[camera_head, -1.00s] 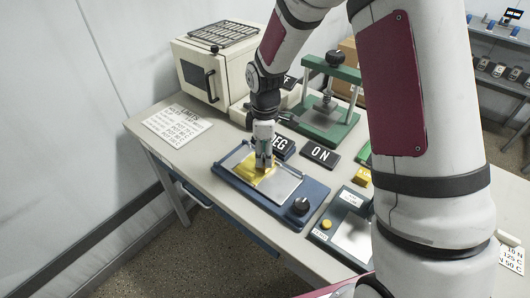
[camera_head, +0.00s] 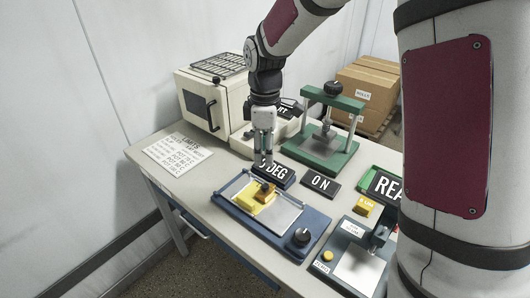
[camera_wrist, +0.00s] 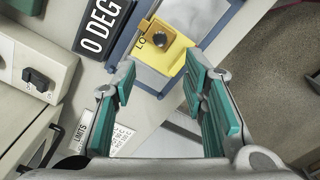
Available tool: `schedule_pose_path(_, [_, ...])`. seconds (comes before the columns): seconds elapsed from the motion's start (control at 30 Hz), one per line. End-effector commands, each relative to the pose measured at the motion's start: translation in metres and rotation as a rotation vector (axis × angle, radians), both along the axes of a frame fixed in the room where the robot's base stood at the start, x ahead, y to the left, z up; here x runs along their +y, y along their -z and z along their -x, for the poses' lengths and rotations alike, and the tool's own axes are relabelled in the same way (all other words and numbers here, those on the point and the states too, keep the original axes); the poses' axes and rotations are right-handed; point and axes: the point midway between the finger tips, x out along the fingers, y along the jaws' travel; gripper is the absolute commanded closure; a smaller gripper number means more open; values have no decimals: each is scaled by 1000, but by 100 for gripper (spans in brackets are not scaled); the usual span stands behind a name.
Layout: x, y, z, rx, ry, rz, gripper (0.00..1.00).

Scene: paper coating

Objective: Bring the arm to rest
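My gripper (camera_head: 264,158) is above the blue coating device (camera_head: 240,214) and points down. In the wrist view my gripper (camera_wrist: 160,92) is open, with its teal-padded fingers wide apart and nothing between them. A yellow block (camera_head: 264,192) with a dark knob on top sits on the device's plate. The block (camera_wrist: 164,58) also shows in the wrist view, just beyond the fingertips and apart from them. My arm crosses the top and right of the head view.
A cream oven (camera_head: 204,100) stands at the back left and a green press (camera_head: 322,150) behind the device. Cartons (camera_head: 365,92) stand behind.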

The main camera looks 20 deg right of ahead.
Motion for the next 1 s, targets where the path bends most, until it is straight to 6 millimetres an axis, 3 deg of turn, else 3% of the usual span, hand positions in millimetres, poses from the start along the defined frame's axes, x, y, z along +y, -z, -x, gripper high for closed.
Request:
schedule_pose_path(0.27, [0,-1,0,-1,2,0,60])
schedule_pose_path(0.47, [-7,-34,20,-49,109,14,60])
schedule_pose_path(0.7, [-23,-97,80,-162,401,11,60])
schedule_pose_path(1.0, [-38,-142,166,-295,780,-71,60])
